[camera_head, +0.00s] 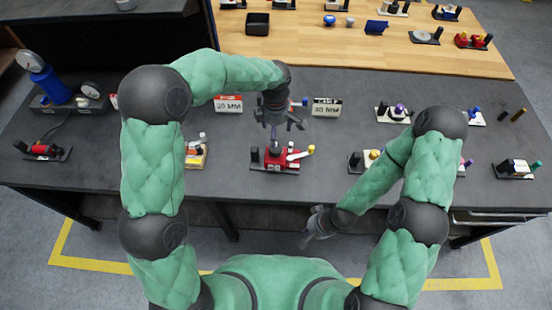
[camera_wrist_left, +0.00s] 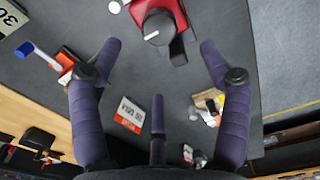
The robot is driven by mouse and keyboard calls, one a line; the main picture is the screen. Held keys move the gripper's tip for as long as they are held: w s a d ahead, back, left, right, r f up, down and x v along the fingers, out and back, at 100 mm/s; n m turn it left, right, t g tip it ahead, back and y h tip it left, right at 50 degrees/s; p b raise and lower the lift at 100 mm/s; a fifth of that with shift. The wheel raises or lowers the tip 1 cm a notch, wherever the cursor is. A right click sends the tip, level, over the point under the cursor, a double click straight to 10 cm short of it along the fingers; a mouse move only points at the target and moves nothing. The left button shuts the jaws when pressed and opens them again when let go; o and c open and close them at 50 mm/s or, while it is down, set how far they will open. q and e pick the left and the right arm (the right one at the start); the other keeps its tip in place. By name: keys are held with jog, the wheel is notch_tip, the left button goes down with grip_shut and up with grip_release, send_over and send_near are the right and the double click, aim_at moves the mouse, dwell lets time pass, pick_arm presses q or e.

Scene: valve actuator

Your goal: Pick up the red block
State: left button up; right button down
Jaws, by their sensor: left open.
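The red block (camera_head: 282,160) sits on a small base on the dark table, with a black upright at its left and a white lever with a yellow tip at its right. In the left wrist view the red block (camera_wrist_left: 178,14) is at the top edge, partly cut off, with a grey round knob on it. My left gripper (camera_head: 281,122) is above and just behind it; its purple fingers (camera_wrist_left: 158,48) are spread and empty, apart from the block. My right gripper (camera_head: 312,232) hangs low in front of the table's front edge; its finger opening is unclear.
A red-and-white sign (camera_head: 229,104) and a black-and-white sign (camera_head: 326,107) stand behind the block. A small yellow-and-white device (camera_head: 196,153) is at its left. Several valve devices stand to the right, and a blue cylinder (camera_head: 50,85) is at far left.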

aim_at(276, 148)
pick_arm(q)
notch_tip(276, 148, down, 12)
jog(key=shift+r, duration=0.1)
dwell(0.5)
jog(key=shift+w, duration=0.1)
grip_shut()
